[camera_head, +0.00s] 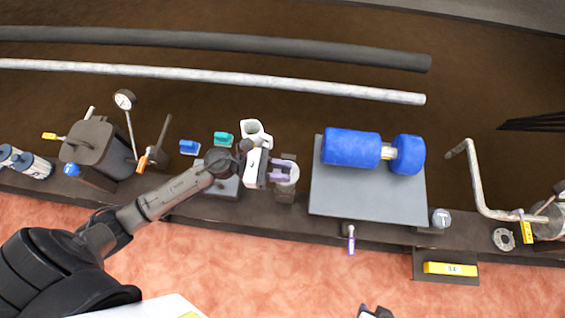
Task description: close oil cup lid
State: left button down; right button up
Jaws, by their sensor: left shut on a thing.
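My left gripper (284,171) reaches in from the left with its purple fingers over a small pale, round-topped cup (289,187) on a dark mount, which looks like the oil cup. The fingers are shut on a part at the top of this cup, which seems to be its lid. The fingers hide much of the lid, so I cannot tell its angle or whether it touches the rim. Only the tip of what seems to be my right gripper (374,313) shows at the bottom edge, away from the cup. Its jaws cannot be judged.
A grey plate (335,205) with a blue cylinder assembly (351,147) stands right of the cup. Teal (224,139) and blue (189,147) small parts lie left of it. A dark box (97,143) and a gauge (125,100) stand farther left. Two long pipes run behind.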

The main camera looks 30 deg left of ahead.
pick_arm(q)
jog(key=shift+f, duration=0.1)
jog(key=c, duration=1)
grip_release()
jog(key=shift+o, duration=0.2)
jog(key=shift+s+a, duration=0.15)
jog(key=shift+a, duration=0.15)
jog(key=p+v, duration=0.3)
jog(key=v, duration=1)
